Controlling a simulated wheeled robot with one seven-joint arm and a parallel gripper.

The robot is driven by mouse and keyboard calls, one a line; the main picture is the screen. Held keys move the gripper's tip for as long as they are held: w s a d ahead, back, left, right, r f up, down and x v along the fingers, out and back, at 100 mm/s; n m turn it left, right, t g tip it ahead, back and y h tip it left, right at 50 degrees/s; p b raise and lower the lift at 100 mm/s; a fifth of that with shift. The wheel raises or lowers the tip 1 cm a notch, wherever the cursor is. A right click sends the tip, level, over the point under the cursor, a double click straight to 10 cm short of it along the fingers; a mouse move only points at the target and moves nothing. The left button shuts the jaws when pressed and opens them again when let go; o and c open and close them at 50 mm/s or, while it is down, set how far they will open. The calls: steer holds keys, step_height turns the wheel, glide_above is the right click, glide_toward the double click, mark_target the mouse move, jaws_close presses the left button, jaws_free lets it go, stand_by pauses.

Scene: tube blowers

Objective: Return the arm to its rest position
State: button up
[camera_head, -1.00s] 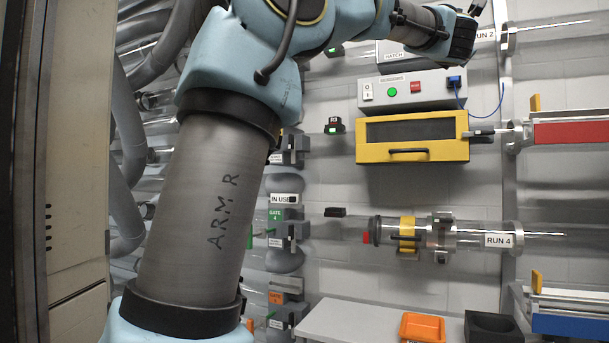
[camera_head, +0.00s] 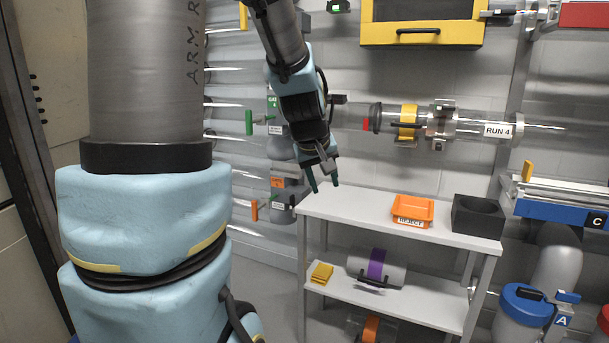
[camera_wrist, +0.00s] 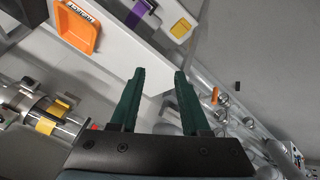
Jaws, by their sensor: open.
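My gripper (camera_head: 323,186) is open and empty, with its green fingers pointing down. In the head view it hangs near the left end of the white shelf's top board (camera_head: 345,212). In the wrist view my gripper (camera_wrist: 158,90) shows two green fingers apart with nothing between them. Behind the fingers are the white board and the grey floor. My arm comes down from the top of the head view, bent at the joints.
An orange REJECT tray (camera_head: 413,209) and a black block with a round recess (camera_head: 478,214) stand on the top board. A purple-banded cylinder (camera_head: 377,265) lies below. The RUN 4 tube (camera_head: 470,127) runs behind. Green-handled (camera_head: 249,122) and orange-handled (camera_head: 254,210) gates are left of my gripper.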

steer(key=s+a+f+m+g+y, duration=0.1)
steer(key=s+a+f+m+g, duration=0.1)
steer(key=s+a+f, duration=0.4)
steer(key=s+a+f+m+g+y, duration=0.1)
steer(key=s+a+f+g, duration=0.3)
steer(key=s, duration=0.5)
step_height(320, 180, up, 22)
steer(key=a+t+p, duration=0.1)
steer(key=p, duration=2)
steer(key=shift+w+r+t+p, duration=0.2)
steer(key=shift+w+t+p, duration=0.1)
steer(key=shift+w+p, duration=0.15)
